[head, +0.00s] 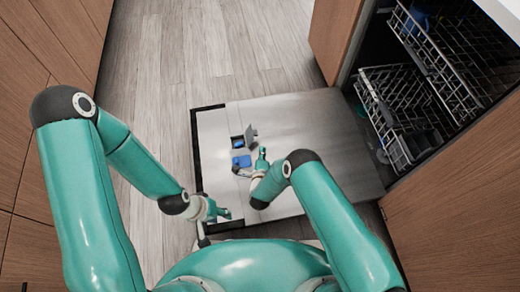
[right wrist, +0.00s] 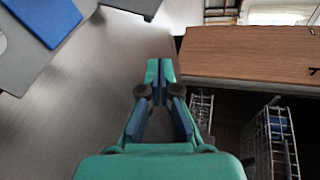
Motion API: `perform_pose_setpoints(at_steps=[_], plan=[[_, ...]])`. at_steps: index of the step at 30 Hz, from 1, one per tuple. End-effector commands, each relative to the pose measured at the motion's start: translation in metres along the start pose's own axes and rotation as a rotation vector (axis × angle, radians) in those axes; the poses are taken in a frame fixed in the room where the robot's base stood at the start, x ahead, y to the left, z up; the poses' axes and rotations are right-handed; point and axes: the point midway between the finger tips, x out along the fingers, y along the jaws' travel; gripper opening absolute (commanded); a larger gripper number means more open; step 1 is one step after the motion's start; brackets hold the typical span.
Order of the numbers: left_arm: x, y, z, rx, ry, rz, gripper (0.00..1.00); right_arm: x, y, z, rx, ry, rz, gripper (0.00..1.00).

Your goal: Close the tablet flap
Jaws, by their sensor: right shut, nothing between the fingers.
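The dishwasher door (head: 310,125) lies open and flat, with a small detergent dispenser (head: 237,143) set in its inner face. The grey tablet flap (head: 250,132) stands up, open, at the dispenser's right side. A flat blue piece (head: 241,161) lies just nearer to me; a blue piece also shows at the upper left of the right wrist view (right wrist: 48,18). My right gripper (head: 262,157) is shut and empty, right of the blue piece and nearer to me than the flap. My left gripper (head: 222,212) is near the door's left front corner; its finger opening is unclear.
Wire racks (head: 400,112) stand in the open dishwasher at the right, with wooden cabinet fronts (head: 450,200) beside it. Wooden cabinets (head: 50,60) line the left. The grey plank floor (head: 200,50) is clear beyond the door.

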Motion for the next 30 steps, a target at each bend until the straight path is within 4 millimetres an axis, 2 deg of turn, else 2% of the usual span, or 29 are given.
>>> perform_pose_setpoints(at_steps=[1,6,10,14,24,30], plan=[[0.023,-0.008,0.000,0.000,0.000,0.000,0.40,0.006,0.026,0.003,0.056,0.005,-0.050,0.00],[0.042,-0.015,0.000,0.000,0.000,0.000,0.40,0.007,0.043,0.009,0.202,0.014,-0.173,0.00],[0.048,-0.017,0.000,0.000,0.000,0.000,0.40,0.008,0.046,0.010,0.248,0.016,-0.212,0.00],[0.053,-0.019,-0.001,0.000,0.000,0.000,0.40,0.018,0.043,0.009,0.259,0.017,-0.221,0.00],[0.081,-0.029,-0.001,0.000,0.000,0.000,0.40,0.074,0.033,0.006,0.257,0.016,-0.220,0.00],[0.092,-0.033,-0.001,0.000,0.000,0.000,0.40,0.097,0.027,0.006,0.255,0.015,-0.217,0.00]])
